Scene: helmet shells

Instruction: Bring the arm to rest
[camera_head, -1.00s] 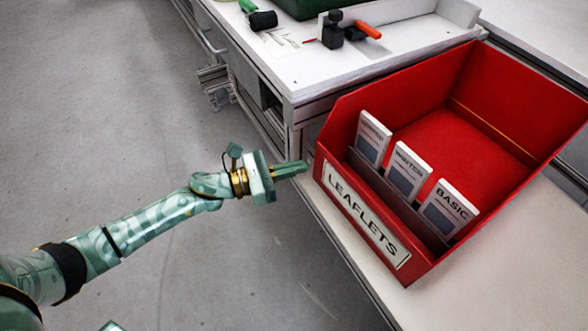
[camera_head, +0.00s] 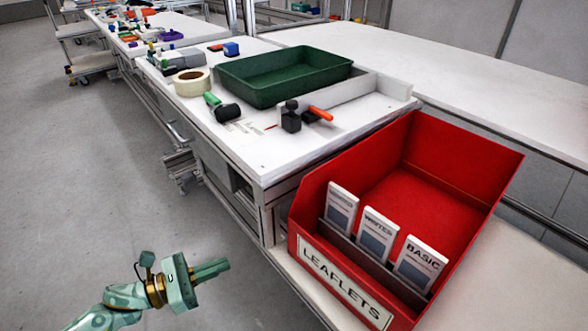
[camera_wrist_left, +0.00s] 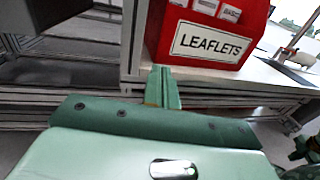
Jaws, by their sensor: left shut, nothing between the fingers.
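My left arm comes in at the lower left of the head view. My left gripper (camera_head: 212,270) is shut and empty, held over the grey floor to the left of the red bin and apart from it. In the left wrist view its two fingers (camera_wrist_left: 163,88) are together, pointing toward the bench and the bin. My right gripper does not show in the head view.
A red bin (camera_head: 470,150) labelled LEAFLETS stands on a white bench, with three leaflet packs (camera_head: 378,236) in its front slot. Behind it, a white workbench (camera_head: 258,152) carries a green tray (camera_head: 285,92), a tape roll (camera_head: 191,82) and tools.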

